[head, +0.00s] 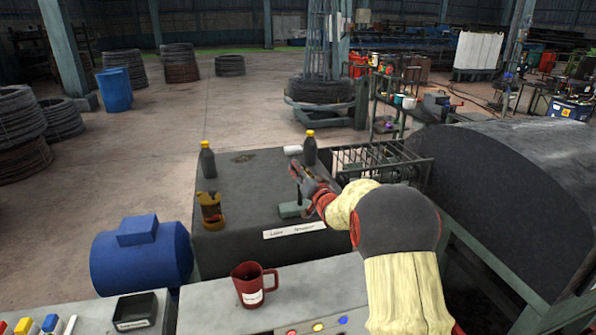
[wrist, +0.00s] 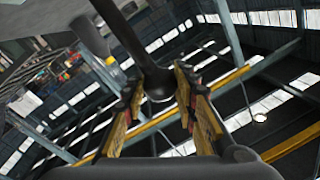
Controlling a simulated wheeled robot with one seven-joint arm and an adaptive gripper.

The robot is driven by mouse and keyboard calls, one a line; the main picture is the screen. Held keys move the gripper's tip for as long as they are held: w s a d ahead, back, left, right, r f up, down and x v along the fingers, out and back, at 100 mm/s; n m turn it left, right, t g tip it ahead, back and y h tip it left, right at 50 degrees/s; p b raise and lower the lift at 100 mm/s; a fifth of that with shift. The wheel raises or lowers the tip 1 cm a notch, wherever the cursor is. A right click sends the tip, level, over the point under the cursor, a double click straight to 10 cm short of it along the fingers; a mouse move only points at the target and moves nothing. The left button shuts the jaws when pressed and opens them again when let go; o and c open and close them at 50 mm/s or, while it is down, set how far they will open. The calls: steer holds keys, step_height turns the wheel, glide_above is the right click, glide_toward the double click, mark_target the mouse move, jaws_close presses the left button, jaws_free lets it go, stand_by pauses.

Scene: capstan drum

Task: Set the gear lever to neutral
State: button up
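The gear lever's small green-grey base (head: 293,210) stands on the dark cabinet top, behind a white label strip (head: 295,230) whose lettering is too small to read surely. My gripper (head: 300,176) is over the base and hides most of the lever. In the wrist view a dark rod with a rounded end (wrist: 158,88), apparently the lever, reaches between the two fingers of my gripper (wrist: 160,92). The fingers stand apart on both sides of it, and I see no clear contact. Which position the lever is in cannot be told.
Two dark bottles with yellow caps, one at left (head: 207,160) and one behind my gripper (head: 310,148), stand on the cabinet (head: 245,215). A yellow-brown holder (head: 211,210) is at its left edge. A red mug (head: 252,284) stands in front. A large dark drum (head: 500,180) is at right.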

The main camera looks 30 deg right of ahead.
steer(key=o, duration=0.4)
steer(key=shift+o, duration=0.2)
steer(key=shift+s, duration=0.15)
steer(key=s+a, duration=0.2)
steer(key=s, duration=0.9)
steer(key=shift+s+f, duration=0.3)
steer(key=shift+f, duration=0.05)
